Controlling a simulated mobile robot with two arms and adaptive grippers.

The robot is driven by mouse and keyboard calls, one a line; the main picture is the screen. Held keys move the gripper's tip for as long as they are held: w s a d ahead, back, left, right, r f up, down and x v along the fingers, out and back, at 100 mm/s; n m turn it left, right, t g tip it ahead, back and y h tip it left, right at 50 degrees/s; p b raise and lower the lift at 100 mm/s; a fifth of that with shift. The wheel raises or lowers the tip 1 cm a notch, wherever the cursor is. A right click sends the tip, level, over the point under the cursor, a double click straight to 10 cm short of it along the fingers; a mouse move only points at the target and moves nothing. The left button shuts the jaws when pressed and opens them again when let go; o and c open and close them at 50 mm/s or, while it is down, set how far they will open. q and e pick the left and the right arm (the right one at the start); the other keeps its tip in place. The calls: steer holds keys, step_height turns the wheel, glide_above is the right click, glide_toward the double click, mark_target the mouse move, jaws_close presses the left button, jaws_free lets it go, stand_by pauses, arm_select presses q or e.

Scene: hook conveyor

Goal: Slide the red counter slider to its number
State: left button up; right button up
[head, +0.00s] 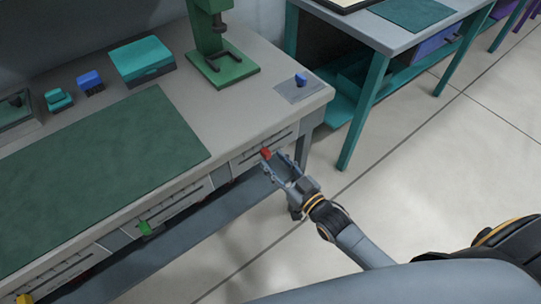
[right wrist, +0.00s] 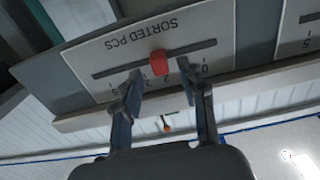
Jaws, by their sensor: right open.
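The red slider (head: 266,153) sits on a slotted white panel (head: 250,162) on the front of the workbench, at its right end. In the right wrist view the red slider (right wrist: 159,62) stands in a dark slot. The panel reads "SORTED PCS" upside down, with a number scale from 0 on the right. The slider is part way along, near the 2; its exact mark is hard to tell. My right gripper (head: 274,161) is open, its fingers on either side of the slider. In the right wrist view the fingertips (right wrist: 160,72) show gaps to it. My left gripper is not in view.
A green slider (head: 146,228) and a yellow slider (head: 24,299) are on panels further left. On the bench are a green mat (head: 100,180), a teal box (head: 142,62), a green press (head: 212,45) and a blue knob (head: 301,78). Open floor lies right of the bench.

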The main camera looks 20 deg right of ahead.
mark_target(266, 154)
steer(key=shift+x, duration=1.4)
jaws_close()
